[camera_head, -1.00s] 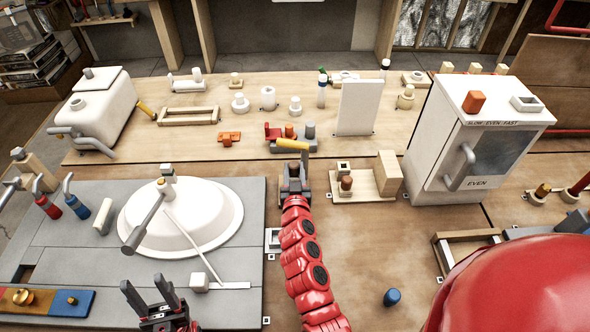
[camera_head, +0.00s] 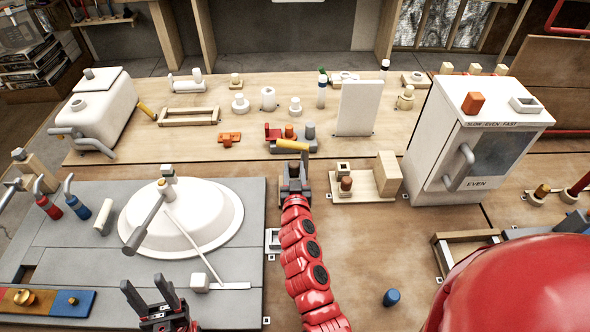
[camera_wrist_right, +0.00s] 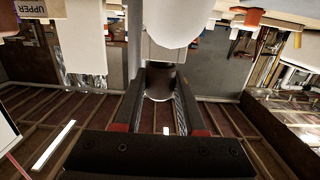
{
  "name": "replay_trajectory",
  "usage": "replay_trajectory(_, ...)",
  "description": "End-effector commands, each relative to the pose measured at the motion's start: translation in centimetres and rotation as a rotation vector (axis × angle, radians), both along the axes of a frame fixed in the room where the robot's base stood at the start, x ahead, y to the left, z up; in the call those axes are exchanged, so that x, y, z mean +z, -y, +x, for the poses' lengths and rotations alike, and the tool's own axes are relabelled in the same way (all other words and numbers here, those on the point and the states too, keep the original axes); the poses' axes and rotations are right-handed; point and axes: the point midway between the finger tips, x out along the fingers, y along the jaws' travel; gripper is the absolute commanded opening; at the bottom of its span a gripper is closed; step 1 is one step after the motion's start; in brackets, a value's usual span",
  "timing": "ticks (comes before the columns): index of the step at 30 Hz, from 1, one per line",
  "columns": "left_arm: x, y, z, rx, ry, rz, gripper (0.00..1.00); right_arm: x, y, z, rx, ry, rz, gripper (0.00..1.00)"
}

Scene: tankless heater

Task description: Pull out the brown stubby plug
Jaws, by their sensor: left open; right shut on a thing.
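A short brown plug (camera_head: 346,183) stands upright at the front of a light wooden board (camera_head: 368,194), right of my right gripper. My right gripper (camera_head: 294,168) points away from me over the wooden table, left of that board. In the right wrist view its fingers (camera_wrist_right: 158,85) are closed around a dark cylindrical thing (camera_wrist_right: 160,78), with a larger white rounded part (camera_wrist_right: 168,40) just above it. I cannot tell what this held thing is. A yellow bar (camera_head: 292,145) shows just beyond the fingertips. My left gripper (camera_head: 155,298) is open and empty at the lower left.
A wooden block (camera_head: 388,173) stands at the board's right end, and a white cabinet (camera_head: 470,135) farther right. A clamp-like red and grey fixture (camera_head: 309,132) lies beyond my right gripper. A white dome (camera_head: 205,225) sits at left. A blue peg (camera_head: 391,297) stands on otherwise bare table.

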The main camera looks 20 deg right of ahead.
Motion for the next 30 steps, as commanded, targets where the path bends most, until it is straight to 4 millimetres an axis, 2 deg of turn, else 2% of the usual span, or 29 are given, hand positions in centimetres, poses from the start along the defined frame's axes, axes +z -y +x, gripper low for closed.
replay_trajectory(20, 1.0, 0.0, 0.0, 0.000, 0.000, 0.000, 0.50, 1.4, 0.0, 0.0, 0.001, 0.000, 0.000, 0.00)
replay_trajectory(30, 1.0, 0.0, 0.0, 0.000, 0.000, 0.000, 0.50, 1.5, 0.0, 0.0, 0.001, 0.000, 0.001, 0.00)
